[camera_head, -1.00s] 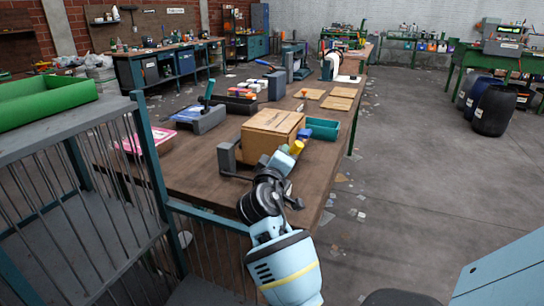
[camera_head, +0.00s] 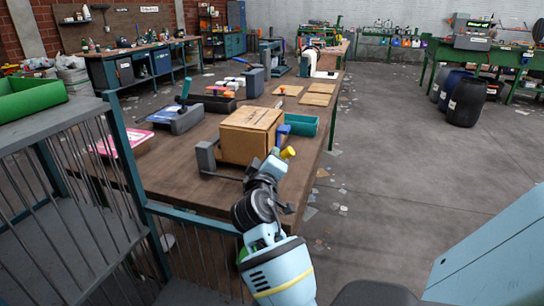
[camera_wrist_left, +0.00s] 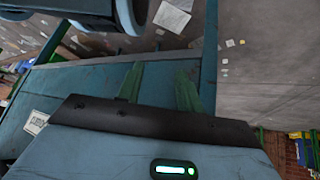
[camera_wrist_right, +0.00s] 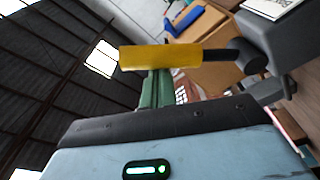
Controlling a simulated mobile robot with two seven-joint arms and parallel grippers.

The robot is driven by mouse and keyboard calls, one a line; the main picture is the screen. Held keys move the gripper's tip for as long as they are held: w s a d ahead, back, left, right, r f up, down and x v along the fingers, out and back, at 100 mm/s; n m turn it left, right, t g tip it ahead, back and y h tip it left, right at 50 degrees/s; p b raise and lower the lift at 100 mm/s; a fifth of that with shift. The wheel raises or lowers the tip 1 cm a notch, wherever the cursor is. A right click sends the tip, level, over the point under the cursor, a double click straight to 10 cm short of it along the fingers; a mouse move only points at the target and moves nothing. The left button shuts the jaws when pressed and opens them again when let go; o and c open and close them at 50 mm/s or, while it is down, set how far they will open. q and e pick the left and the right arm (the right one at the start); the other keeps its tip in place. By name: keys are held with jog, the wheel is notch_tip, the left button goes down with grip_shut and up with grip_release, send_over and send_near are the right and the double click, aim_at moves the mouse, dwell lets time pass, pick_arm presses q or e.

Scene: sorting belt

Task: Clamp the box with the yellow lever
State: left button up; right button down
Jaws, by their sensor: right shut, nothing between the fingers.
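The cardboard box (camera_head: 250,135) stands on the wooden table between a grey clamp jaw (camera_head: 207,155) on its left and a blue part (camera_head: 283,131) on its right. The yellow lever (camera_head: 288,153) is at the box's front right corner; in the right wrist view it lies across the fingertips, joined to a dark pivot (camera_wrist_right: 247,56). My right gripper (camera_wrist_right: 156,88) is shut and empty, its green fingers together right at the lever; I cannot tell whether they touch. My left gripper (camera_wrist_left: 161,88) is open and empty, seen only in the left wrist view.
A teal bin (camera_head: 303,124) stands right of the box. A barred cage (camera_head: 75,170) stands at front left. Floor on the right is open.

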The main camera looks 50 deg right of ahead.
jog(key=shift+s+a+f, duration=0.1)
jog(key=shift+f, duration=0.05)
jog(key=v, duration=0.7)
jog(key=shift+s+a+b, duration=0.15)
jog(key=shift+a+b, duration=0.15)
jog(key=shift+b, duration=0.05)
dwell(0.4)
